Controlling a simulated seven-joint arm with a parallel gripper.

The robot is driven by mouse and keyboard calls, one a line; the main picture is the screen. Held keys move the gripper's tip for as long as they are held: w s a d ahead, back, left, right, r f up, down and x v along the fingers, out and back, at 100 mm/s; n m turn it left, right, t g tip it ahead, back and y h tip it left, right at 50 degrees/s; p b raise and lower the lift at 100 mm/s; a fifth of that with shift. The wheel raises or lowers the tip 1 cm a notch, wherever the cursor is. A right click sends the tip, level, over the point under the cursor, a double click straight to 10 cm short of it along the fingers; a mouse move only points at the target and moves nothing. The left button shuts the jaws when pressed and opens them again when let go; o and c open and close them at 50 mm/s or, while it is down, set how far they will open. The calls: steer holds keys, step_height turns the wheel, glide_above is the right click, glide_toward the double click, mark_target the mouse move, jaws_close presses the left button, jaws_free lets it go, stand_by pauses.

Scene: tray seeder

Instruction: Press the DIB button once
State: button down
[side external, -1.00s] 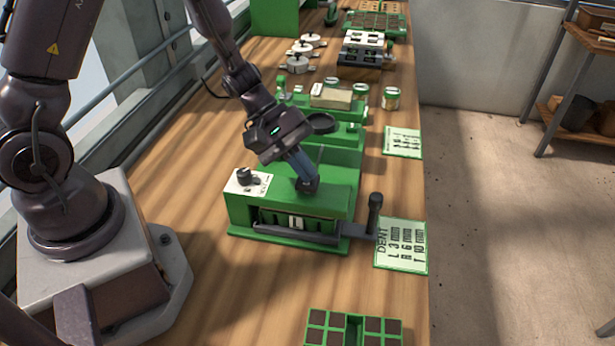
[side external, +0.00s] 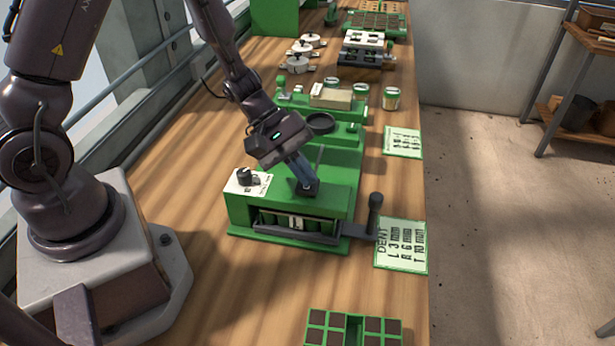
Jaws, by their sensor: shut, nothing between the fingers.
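The green seeder machine (side external: 337,198) stands on the bench with a slot in its front. My gripper (side external: 305,188) is shut and empty, pointing down at the machine's top near its front edge. Its tips touch or nearly touch a small dark part there. I cannot tell contact for sure. No label reading DIB is legible, and the button may be hidden beneath my fingertips. A white plate (side external: 261,186) with a dark knob (side external: 245,176) sits on the machine's left top corner. A small white marked tile (side external: 297,222) shows in the front slot.
A dark upright lever (side external: 375,205) stands at the machine's right front. A DENT card (side external: 401,246) lies beside it. A green-framed tray (side external: 354,318) is in front. Tins (side external: 391,98) and another green device lie behind. Bare bench lies between machine and front tray.

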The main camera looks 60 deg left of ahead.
steer(key=shift+r, duration=1.2)
step_height(320, 180, up, 5)
stand_by(0.3)
steer(key=shift+s, duration=0.1)
stand_by(0.4)
